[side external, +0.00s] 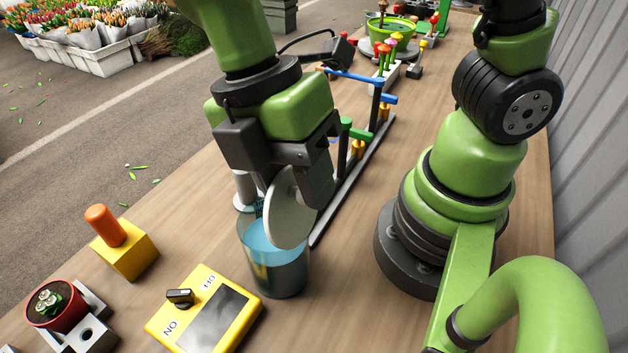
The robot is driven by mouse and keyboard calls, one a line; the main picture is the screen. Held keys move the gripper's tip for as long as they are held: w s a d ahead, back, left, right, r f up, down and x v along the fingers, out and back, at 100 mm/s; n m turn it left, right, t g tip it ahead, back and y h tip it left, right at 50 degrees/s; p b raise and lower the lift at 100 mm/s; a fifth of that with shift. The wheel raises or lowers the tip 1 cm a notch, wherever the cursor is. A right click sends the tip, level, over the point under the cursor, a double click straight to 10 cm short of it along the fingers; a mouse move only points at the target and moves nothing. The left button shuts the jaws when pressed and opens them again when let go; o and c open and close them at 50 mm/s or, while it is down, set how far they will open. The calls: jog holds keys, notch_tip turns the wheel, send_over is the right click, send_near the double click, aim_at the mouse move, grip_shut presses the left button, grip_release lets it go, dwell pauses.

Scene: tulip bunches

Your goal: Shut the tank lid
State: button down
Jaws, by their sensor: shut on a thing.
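The tank (275,270) is a clear grey cylinder with blue liquid in it, standing on the wooden table. A white round lid (290,209) is tilted steeply on edge at the tank's top, so the mouth is partly uncovered. My gripper (282,180) is above the tank, shut on the lid. The fingertips and the exact grip are partly hidden behind the lid. I cannot tell whether the lid is hinged to the rim.
A yellow switch box (205,312) stands in front of the tank. A rack with coloured pegs (358,150) stands behind. A green bowl (390,35) is farther back.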

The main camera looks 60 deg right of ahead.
aim_at(293, 211)
jog(key=w+g, duration=0.2)
jog(key=g, duration=0.1)
jog(key=shift+w+f, duration=0.1)
jog(key=shift+f, duration=0.25)
jog(key=w+g, duration=0.1)
jog(key=f+g, duration=0.1)
jog(key=shift+w+g, duration=0.3)
jog(key=shift+w, duration=0.05)
jog(key=w+f+g, duration=0.1)
jog(key=g, duration=0.1)
jog(key=shift+w+g, duration=0.2)
jog(key=shift+g, duration=0.1)
jog(key=shift+w+f+g, duration=0.3)
jog(key=shift+f+g, duration=0.15)
jog(key=shift+g, duration=0.3)
jog(key=shift+w+f+g, duration=0.3)
jog(key=shift+f+g, duration=0.1)
jog(key=shift+g, duration=0.35)
jog(key=c, duration=0.8)
grip_release()
